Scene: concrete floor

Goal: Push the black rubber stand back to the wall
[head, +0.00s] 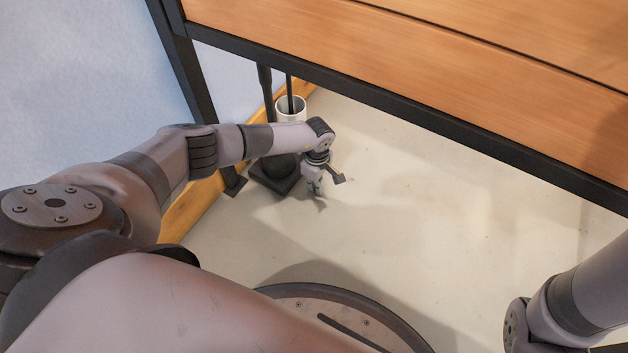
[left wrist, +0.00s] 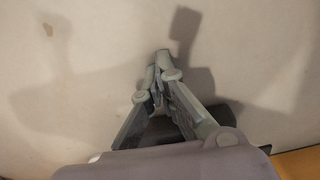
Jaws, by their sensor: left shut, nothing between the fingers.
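The black rubber stand (head: 274,180) is on the floor near the wooden baseboard in the head view, with a square dark base and a rounded body. My left forearm crosses in front of it and hides its middle; a black upright rod (head: 265,82) rises above the forearm. My left gripper (head: 317,190) points down close to the floor, just right of the base. It is shut and empty; its fingers meet in the left wrist view (left wrist: 160,62). A dark shape (left wrist: 162,132) shows behind the fingers there. I cannot tell whether gripper and stand touch. My right gripper is out of view.
A white cylindrical holder (head: 290,106) with a dark rod stands behind my left forearm. A wooden table (head: 480,60) with a black metal frame spans the top right. The pale wall (head: 80,80) and wooden baseboard (head: 190,208) are at left. The floor (head: 430,200) at right is clear.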

